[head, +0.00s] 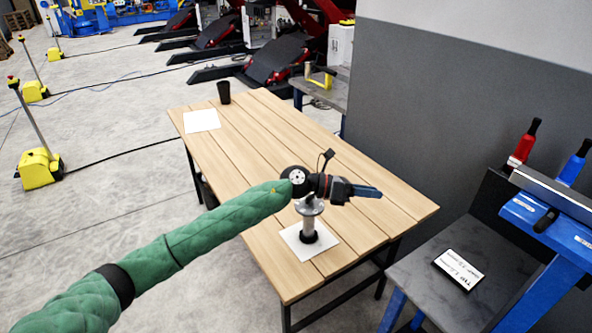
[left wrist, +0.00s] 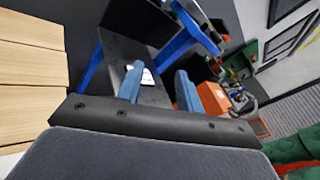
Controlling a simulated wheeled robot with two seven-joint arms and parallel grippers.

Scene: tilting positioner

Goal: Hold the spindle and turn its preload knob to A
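The spindle (head: 309,227) is a silver upright post with a wide flange near its top and a black foot. It stands on a white square sheet near the front of the wooden table. My left gripper (head: 367,191) is just above and to the right of the spindle's top in the head view, pointing right. My left wrist partly covers the top, so I cannot make out the preload knob or its marks. In the left wrist view, the blue fingers of the left gripper (left wrist: 158,88) stand apart with nothing between them. My right gripper is not in view.
The wooden table (head: 262,130) carries a black cup (head: 224,92) and a white sheet (head: 201,121) at its far end. A dark bench (head: 425,275) at the right holds a white lettered card (head: 461,268). Red and blue tools stand behind it. The table's right part is clear.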

